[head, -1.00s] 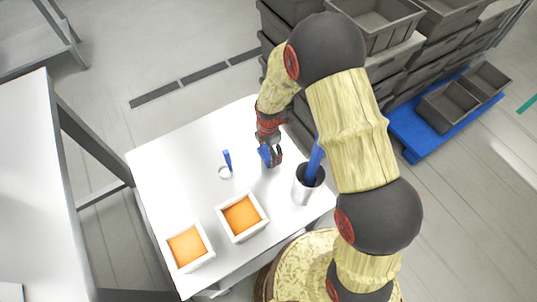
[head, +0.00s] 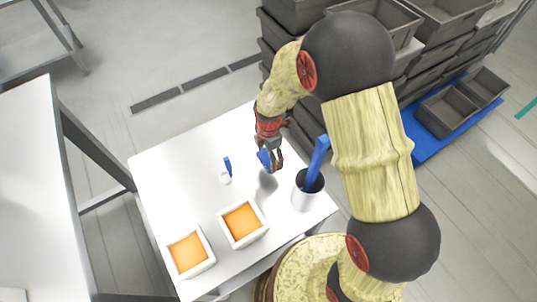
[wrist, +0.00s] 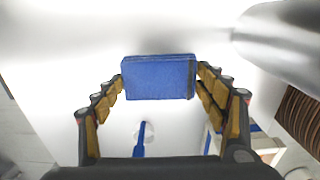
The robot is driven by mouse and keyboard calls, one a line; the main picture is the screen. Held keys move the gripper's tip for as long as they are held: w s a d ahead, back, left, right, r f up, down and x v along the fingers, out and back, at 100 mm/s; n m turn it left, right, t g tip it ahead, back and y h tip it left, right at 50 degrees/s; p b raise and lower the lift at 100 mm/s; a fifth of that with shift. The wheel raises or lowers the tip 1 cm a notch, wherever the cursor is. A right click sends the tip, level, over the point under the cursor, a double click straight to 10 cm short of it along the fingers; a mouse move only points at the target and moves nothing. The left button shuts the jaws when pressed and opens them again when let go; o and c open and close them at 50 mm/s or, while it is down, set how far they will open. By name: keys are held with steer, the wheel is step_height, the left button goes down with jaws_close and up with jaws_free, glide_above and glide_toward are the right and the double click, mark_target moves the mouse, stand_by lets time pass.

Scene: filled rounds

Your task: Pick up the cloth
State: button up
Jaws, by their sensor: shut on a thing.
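The cloth is a folded blue block (wrist: 158,78) in the wrist view, held between the fingertips of my gripper (wrist: 160,82). In the head view the blue cloth (head: 264,158) shows at the fingers of my gripper (head: 271,162), partly covered by them. My gripper is shut on it, and the cloth seems raised above the white table (head: 180,170), where a soft shadow lies beneath.
A metal cup (head: 306,195) with a blue-handled thing stands to the right. Two white square containers with orange contents (head: 241,221) (head: 187,252) stand at the front. A small blue-handled item (head: 227,167) stands left of my gripper. Grey crates (head: 440,60) are stacked behind.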

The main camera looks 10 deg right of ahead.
steer(key=s+a+r, duration=0.1)
steer(key=s+r, duration=0.2)
steer(key=s, duration=0.2)
steer(key=s+r+p, duration=0.1)
steer(key=s+r, duration=0.2)
steer(key=s, duration=0.3)
steer(key=shift+a+r, duration=0.35)
steer(key=shift+a, duration=0.05)
steer(key=o, duration=0.6)
steer(key=c, duration=0.4)
steer(key=shift+w, duration=0.1)
steer(key=shift+c, duration=0.3)
